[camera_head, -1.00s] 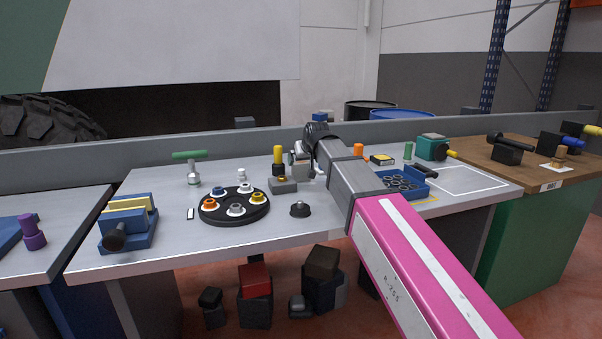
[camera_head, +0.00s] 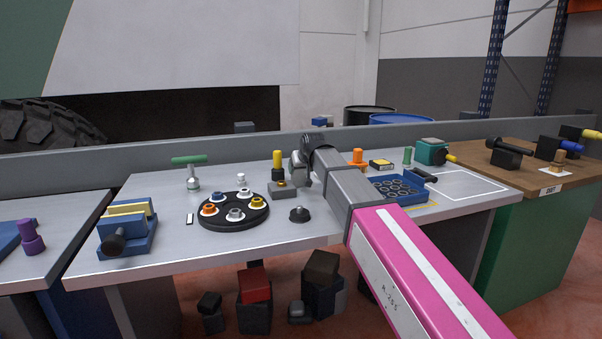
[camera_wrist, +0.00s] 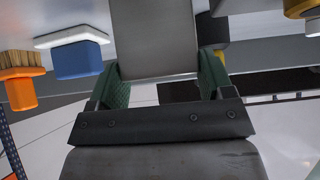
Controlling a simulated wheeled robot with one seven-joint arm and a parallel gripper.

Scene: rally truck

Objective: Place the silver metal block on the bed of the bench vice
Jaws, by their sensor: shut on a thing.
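The silver metal block (camera_wrist: 155,38) is a plain grey block in the wrist view. My gripper (camera_wrist: 160,80) is shut on it, with a green-padded finger at each side. In the head view my wrist hides most of the gripper and I cannot make out the block there. The bench vice (camera_head: 125,228) is blue with pale yellow jaw faces and a black screw handle. It stands at the left front of the grey bench, well to the left of my arm and apart from it.
A black round tray (camera_head: 235,222) with coloured fittings lies between the vice and my arm. A green-handled tool (camera_head: 190,168) stands behind it. A dark knob (camera_head: 299,214) is near the front edge. A blue tray (camera_head: 398,191) lies right of my arm.

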